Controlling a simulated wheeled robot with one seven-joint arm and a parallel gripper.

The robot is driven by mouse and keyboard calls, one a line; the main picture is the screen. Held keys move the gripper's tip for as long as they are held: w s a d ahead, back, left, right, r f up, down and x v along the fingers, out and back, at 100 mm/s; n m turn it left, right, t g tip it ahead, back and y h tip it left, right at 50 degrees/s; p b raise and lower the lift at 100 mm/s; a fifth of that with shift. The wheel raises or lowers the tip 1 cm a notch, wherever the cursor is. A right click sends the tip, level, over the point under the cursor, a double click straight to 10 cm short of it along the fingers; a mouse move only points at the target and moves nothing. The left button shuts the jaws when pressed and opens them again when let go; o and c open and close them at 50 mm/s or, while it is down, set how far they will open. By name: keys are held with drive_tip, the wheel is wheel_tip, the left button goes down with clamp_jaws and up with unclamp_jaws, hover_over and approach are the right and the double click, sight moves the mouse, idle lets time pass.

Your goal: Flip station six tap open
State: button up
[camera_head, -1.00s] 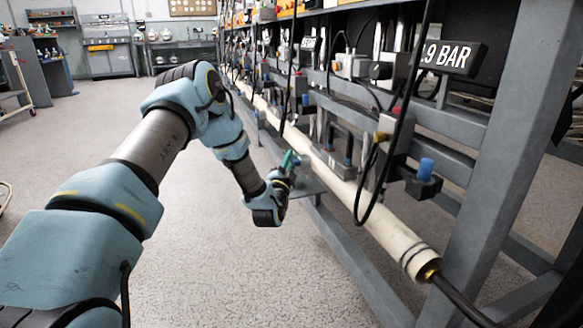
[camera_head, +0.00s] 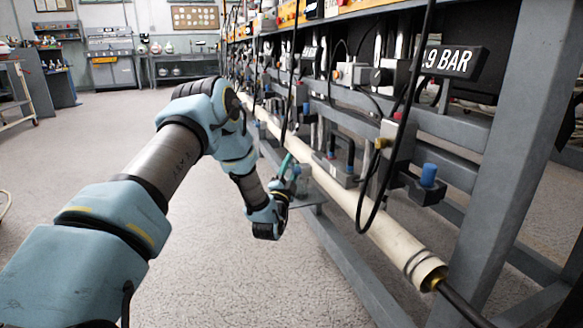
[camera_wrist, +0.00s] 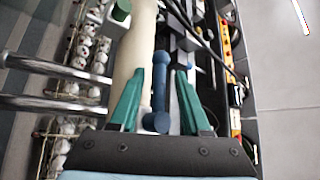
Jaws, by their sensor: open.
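My gripper (camera_wrist: 160,84) is open in the wrist view, with its two green fingers on either side of a blue rod-like handle (camera_wrist: 160,78) with a rounded near end. The handle lies between the fingers with a gap on both sides, and I cannot tell its depth relative to the fingertips. In the head view my gripper (camera_head: 287,168) is beside the rack's long white pipe, its green fingers partly visible. The handle is not clear there. No station number can be read, so I cannot tell which station this is.
The white pipe (camera_head: 383,232) runs along the grey rack frame (camera_head: 497,160). A hanging black cable (camera_head: 362,205) and a blue-capped fitting (camera_head: 428,176) are nearer on the right. In the wrist view, metal rods (camera_wrist: 50,105) and baskets of white balls lie left. Open floor (camera_head: 190,265) lies left of the rack.

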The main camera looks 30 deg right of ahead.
drive_tip(key=p+v, duration=0.3)
drive_tip(key=v, duration=0.8)
drive_tip(key=shift+w, duration=0.15)
